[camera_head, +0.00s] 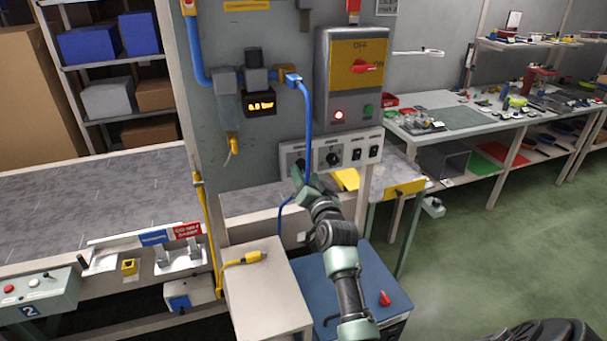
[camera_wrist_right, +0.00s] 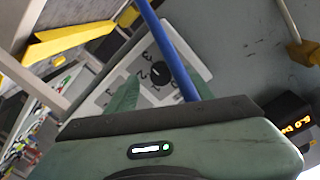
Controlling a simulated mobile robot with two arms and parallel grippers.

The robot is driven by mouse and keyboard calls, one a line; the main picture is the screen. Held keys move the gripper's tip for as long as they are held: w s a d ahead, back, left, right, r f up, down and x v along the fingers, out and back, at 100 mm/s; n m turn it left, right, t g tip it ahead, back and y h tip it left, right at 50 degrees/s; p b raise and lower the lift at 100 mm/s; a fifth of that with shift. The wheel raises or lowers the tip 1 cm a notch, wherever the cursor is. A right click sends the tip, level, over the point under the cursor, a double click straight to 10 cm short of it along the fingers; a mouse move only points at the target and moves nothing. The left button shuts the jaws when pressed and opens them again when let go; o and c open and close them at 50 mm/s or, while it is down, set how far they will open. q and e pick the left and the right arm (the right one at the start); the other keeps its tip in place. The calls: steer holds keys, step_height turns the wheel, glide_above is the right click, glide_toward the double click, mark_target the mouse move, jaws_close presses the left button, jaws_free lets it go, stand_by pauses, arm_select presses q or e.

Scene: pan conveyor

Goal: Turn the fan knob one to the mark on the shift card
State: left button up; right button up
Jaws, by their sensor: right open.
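A pale control panel (camera_head: 345,153) on the grey wall carries a dark round knob (camera_head: 333,159), another knob farther left partly hidden, and two rocker switches at its right end. My right gripper (camera_head: 302,174) is open and in front of the panel's left end. In the right wrist view, a black knob (camera_wrist_right: 160,75) with marks around it shows beyond and between the open green fingers, apart from them. The knob labels are too small to read surely. I cannot identify the shift card. My left gripper is not in view.
A blue hose (camera_head: 306,125) hangs in front of the panel and crosses the right wrist view (camera_wrist_right: 170,50) close to the fingers. A switch box (camera_head: 351,80) with a red handle is above. A white cabinet (camera_head: 266,290) and a blue box (camera_head: 375,285) stand below.

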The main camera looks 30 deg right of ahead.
steer(key=v, duration=0.5)
steer(key=shift+a+b, duration=0.1)
steer(key=shift+b, duration=0.3)
